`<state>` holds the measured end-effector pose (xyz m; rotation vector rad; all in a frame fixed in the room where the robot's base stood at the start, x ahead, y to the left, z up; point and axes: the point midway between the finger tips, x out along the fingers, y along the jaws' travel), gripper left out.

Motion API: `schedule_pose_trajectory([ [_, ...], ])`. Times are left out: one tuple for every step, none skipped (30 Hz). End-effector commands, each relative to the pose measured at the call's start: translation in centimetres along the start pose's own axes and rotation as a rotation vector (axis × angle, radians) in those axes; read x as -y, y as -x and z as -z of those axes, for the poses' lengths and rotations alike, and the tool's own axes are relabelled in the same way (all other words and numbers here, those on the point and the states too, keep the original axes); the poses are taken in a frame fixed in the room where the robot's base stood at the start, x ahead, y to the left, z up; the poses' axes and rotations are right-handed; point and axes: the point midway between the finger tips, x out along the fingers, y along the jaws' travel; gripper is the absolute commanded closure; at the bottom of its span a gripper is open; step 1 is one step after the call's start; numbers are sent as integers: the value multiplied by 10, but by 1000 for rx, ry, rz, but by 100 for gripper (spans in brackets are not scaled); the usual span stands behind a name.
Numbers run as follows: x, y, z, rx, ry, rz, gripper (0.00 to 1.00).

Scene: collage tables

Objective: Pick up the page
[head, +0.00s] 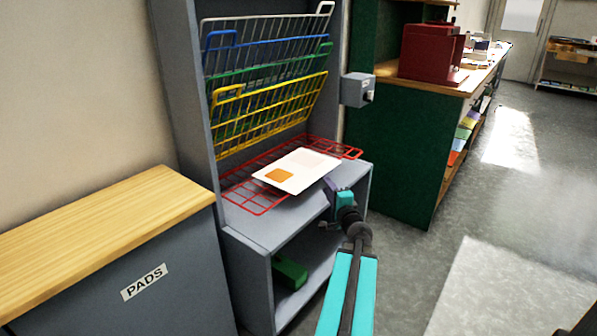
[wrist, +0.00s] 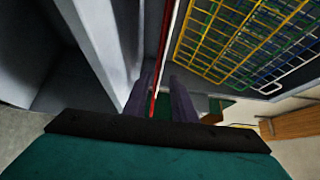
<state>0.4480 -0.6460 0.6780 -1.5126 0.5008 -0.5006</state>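The page (head: 312,172) is a white sheet with an orange square and a paler patch. It lies on the lowered red wire rack (head: 262,197), its near right edge reaching toward my gripper (head: 332,189). In the wrist view my gripper (wrist: 162,88) has its two dark fingers apart. The page shows there edge-on as a thin white line (wrist: 173,30) running into the gap between the fingers, beside the red rack (wrist: 160,50). The fingers look clear of the page on both sides, though contact is hard to judge.
Yellow (head: 262,115), green, blue and white wire racks are tilted up above the red one in the grey cabinet (head: 258,238). A green object (head: 290,271) lies on the shelf below. A wooden-topped PADS cabinet (head: 110,222) stands at left. Open floor (head: 440,235) lies to the right.

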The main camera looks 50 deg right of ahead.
Motion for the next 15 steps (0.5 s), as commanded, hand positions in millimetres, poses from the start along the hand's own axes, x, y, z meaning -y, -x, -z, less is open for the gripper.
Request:
schedule_pose_trajectory([
  [0, -5, 0, 1, 0, 0, 76],
  [0, -6, 0, 1, 0, 0, 76],
  [0, -8, 0, 0, 0, 0, 76],
  [0, -9, 0, 0, -1, 0, 76],
  [0, -9, 0, 0, -1, 0, 76],
  [0, -9, 0, 0, -1, 0, 76],
  [0, -9, 0, -1, -1, 0, 76],
  [0, -9, 0, -1, -1, 0, 76],
  [0, -9, 0, -1, -1, 0, 76],
  [0, -9, 0, -1, -1, 0, 76],
  [0, -9, 0, -1, -1, 0, 76],
  [0, -9, 0, -1, -1, 0, 76],
  [0, -9, 0, -1, -1, 0, 76],
  [0, -9, 0, -1, -1, 0, 76],
  [0, -9, 0, 0, -1, 0, 76],
])
